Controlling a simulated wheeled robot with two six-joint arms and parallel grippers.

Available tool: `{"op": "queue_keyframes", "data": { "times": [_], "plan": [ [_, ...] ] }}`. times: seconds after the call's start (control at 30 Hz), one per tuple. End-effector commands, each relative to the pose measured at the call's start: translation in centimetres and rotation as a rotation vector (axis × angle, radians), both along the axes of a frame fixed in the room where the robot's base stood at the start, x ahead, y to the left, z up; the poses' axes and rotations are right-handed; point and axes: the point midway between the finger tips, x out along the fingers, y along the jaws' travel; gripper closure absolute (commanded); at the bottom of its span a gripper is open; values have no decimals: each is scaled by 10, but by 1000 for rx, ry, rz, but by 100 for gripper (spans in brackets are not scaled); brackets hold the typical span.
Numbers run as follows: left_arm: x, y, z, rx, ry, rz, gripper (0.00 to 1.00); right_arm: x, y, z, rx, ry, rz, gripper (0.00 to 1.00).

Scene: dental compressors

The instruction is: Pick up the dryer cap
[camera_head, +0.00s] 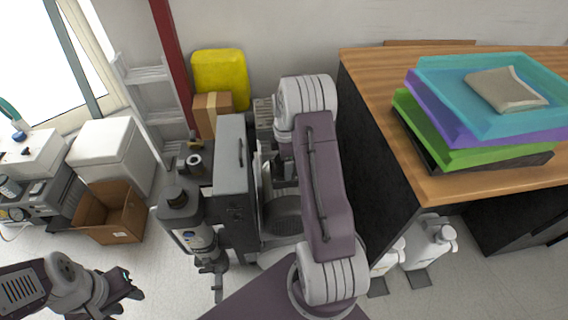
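A dark canister with a label (190,238) stands beside the grey compressor cabinet (232,185) in the middle. A dark round cap (177,198) sits on its top; I take it for the dryer cap, but cannot be sure. My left gripper (134,284) is at the lower left, apart from the canister, to its left and nearer to me. Its fingers look spread, with nothing seen between them. My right arm reaches over the compressor, right of the cabinet. Its gripper end is mostly hidden behind the arm links, so its fingers cannot be made out.
A wooden-topped table (376,75) with stacked coloured trays (485,135) stands at the right. An open cardboard box (112,212) and a white box (108,150) are at the left. A yellow container (220,78) is at the wall.

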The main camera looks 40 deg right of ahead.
Motion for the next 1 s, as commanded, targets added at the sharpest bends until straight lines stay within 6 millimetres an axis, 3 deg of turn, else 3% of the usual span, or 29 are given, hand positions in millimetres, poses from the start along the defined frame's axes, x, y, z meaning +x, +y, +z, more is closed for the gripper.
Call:
{"op": "queue_keyframes", "data": {
  "times": [0.03,0.23,0.57,0.8,1.0],
  "plan": [
    [0,0,0,0,0,0,64,0,0,0,0,0,0,29],
    [0,0,0,0,0,0,64,0,0,0,0,0,0,84],
    [0,0,4,0,0,0,64,0,0,8,0,-1,0,85],
    [0,0,21,0,0,0,64,-1,-1,49,-1,-3,-1,85],
    [0,0,31,0,0,0,64,-46,-22,75,0,-1,-6,85]
  ]
}}
